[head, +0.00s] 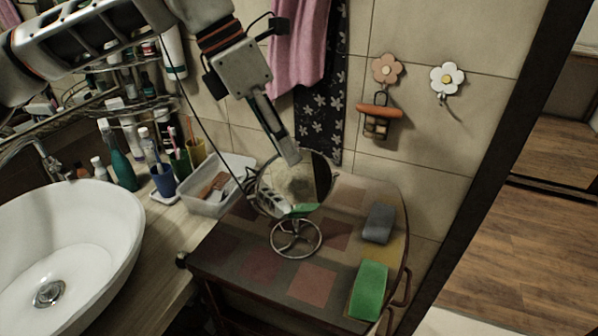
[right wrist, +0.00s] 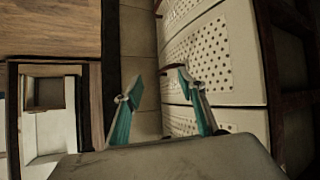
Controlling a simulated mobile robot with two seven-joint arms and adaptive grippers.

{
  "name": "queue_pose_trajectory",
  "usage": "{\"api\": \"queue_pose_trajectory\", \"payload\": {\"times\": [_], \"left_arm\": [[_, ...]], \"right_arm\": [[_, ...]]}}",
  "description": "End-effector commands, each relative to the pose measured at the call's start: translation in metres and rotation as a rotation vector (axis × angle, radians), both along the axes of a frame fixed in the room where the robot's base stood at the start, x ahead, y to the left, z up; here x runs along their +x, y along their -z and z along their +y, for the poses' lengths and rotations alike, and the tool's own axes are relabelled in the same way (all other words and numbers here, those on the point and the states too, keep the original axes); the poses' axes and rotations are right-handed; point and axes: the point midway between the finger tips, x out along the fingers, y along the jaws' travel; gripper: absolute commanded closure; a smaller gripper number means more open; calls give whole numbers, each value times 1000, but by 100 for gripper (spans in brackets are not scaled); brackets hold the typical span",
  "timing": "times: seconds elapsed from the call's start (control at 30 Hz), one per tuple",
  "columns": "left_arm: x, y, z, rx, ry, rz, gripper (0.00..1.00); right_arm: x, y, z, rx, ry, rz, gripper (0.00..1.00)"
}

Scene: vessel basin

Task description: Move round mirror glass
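The round mirror glass (head: 299,176) stands on a wire foot with a ring base (head: 296,239) on the small tiled-top table (head: 262,265). Its face reflects the wall and a bit of green. My left gripper (head: 288,156) reaches down from above, its fingertips at the mirror's upper left rim. I see its fingers edge-on, so I cannot tell whether they are closed on the rim or only beside it. My right gripper (right wrist: 158,78) shows in the right wrist view, open and empty, with teal finger pads. The mirror is not in that view.
A green sponge (head: 369,289) and a grey block (head: 379,223) lie on the table's right side. A clear bin (head: 211,203) and cups are left of the mirror, beyond the white basin (head: 70,250). White perforated drawers (right wrist: 211,55) flank my right gripper.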

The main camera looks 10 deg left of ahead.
Motion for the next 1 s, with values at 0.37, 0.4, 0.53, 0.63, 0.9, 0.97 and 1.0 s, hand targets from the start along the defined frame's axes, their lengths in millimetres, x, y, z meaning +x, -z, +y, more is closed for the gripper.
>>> {"api": "queue_pose_trajectory", "payload": {"times": [0.37, 0.4, 0.53, 0.63, 0.9, 0.97, 1.0], "left_arm": [[3, 49, -22, 0, 0, 5, 76], [3, 53, -24, -1, -1, 5, 76], [4, 63, -29, -1, -2, 3, 76], [5, 67, -30, -2, -2, 2, 76], [5, 68, -31, -2, -2, 2, 78], [5, 68, -31, -2, -2, 2, 94], [5, 68, -31, -2, -2, 2, 100]], "right_arm": [[1, -5, 0, -2, -1, -3, 60], [1, -5, 0, -2, -1, -3, 60], [1, -6, 0, -2, -1, -3, 60], [1, -7, 0, -2, -1, -3, 60], [1, -7, 0, -2, -1, -4, 60], [1, -7, 0, -2, -1, -4, 60], [1, -7, 0, -2, -1, -4, 60]]}}
